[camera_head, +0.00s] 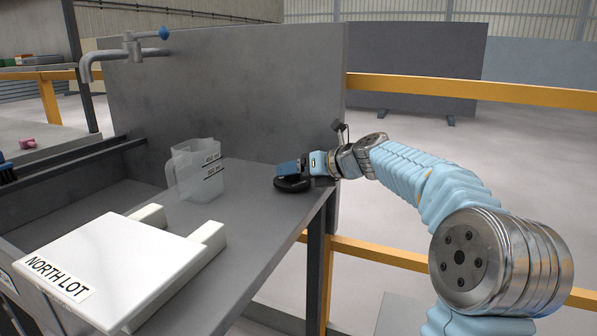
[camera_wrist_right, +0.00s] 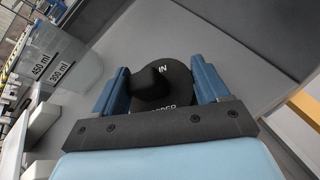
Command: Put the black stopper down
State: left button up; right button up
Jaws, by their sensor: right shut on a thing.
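The black stopper (camera_head: 292,185) is a round dark disc low over the right end of the grey slab, close to its right edge. My right gripper (camera_head: 290,170) reaches in from the right and is shut on it. In the right wrist view, the stopper (camera_wrist_right: 178,82) with its raised knob and white lettering lies between the two blue fingers of the gripper (camera_wrist_right: 163,85). I cannot tell whether its underside touches the slab. My left gripper is not in view.
A clear measuring jug (camera_head: 196,172) stands on the grey slab (camera_head: 255,232), left of the stopper. A white board labelled NORTH LOT (camera_head: 110,262) lies at the front left. A tap (camera_head: 125,52) juts from the upright back panel (camera_head: 235,95). Slab between jug and stopper is clear.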

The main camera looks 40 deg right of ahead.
jog(key=shift+f, duration=0.5)
jog(key=o, duration=0.7)
jog(key=shift+o, duration=1)
jog(key=shift+f, duration=0.15)
jog(key=shift+g, duration=0.3)
jog(key=shift+r, duration=0.2)
jog(key=v, duration=1.2)
jog(key=shift+r+p, duration=0.4)
jog(key=shift+r, duration=0.05)
